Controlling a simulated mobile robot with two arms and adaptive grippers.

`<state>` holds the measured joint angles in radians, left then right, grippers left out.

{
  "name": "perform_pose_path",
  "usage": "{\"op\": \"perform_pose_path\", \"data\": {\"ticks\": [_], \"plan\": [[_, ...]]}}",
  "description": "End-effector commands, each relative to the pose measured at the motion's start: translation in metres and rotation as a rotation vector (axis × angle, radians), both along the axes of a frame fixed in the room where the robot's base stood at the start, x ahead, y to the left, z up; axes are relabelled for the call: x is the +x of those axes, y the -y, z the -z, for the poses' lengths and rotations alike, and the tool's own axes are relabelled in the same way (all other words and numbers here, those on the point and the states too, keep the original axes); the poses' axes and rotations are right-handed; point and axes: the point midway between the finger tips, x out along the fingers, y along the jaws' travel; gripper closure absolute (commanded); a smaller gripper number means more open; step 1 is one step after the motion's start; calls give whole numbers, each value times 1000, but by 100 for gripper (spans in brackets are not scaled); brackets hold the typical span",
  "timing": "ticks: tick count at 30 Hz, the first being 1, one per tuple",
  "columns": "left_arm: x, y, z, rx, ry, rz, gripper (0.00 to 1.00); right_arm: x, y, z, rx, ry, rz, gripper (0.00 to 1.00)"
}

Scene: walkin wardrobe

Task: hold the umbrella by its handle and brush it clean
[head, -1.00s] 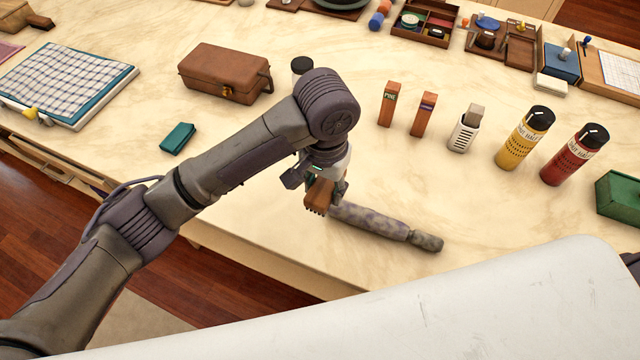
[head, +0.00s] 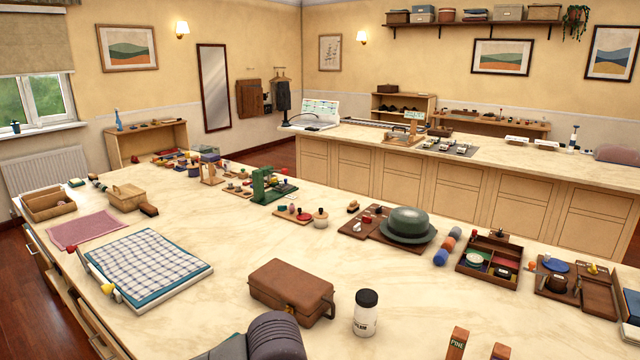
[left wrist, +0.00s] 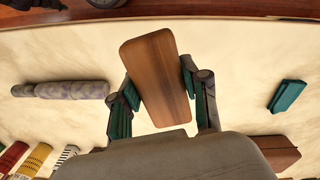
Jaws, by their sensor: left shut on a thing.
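In the left wrist view my left gripper (left wrist: 160,88) is shut on a wooden brush (left wrist: 157,70), with a teal-padded finger on each side of it. I see the brush's smooth brown back; its bristles are hidden. The rolled-up umbrella (left wrist: 72,90), mottled grey and purple, lies on the pale counter to the left of the brush and apart from it. A narrower piece is at its left end. Nothing grips the umbrella here. In the head view the umbrella, the brush and both grippers are out of frame; only part of my left arm shows at the bottom.
A small teal block (left wrist: 287,95) lies right of the brush in the left wrist view. In the head view a brown case (head: 290,290), a dark-capped jar (head: 366,313), a checked cloth (head: 150,265) and a green hat (head: 408,222) stand on the counter. Marble between them is clear.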

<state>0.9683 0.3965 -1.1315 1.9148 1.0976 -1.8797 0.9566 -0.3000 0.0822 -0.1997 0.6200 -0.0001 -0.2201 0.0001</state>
Motion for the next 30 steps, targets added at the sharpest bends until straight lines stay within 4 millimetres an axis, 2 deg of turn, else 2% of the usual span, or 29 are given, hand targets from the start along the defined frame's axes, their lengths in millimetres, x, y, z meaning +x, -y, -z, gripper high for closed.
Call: {"op": "perform_pose_path", "data": {"ticks": [1, 6, 9, 12, 18, 29, 30], "plan": [[-1, -24, -4, 4, 5, -50, 82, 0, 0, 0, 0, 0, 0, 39], [-15, -85, -18, 8, 5, -202, 82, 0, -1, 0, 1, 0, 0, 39], [-26, -111, -26, 12, 4, -270, 82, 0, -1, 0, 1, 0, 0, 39], [-35, -128, -31, 17, 3, -320, 82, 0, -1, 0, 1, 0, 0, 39], [-43, -141, -36, 19, 2, -361, 82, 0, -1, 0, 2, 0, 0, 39], [-44, -140, -35, 18, -1, -360, 82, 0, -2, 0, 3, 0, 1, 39], [-44, -140, -35, 18, -1, -360, 82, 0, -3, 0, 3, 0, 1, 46]]}}
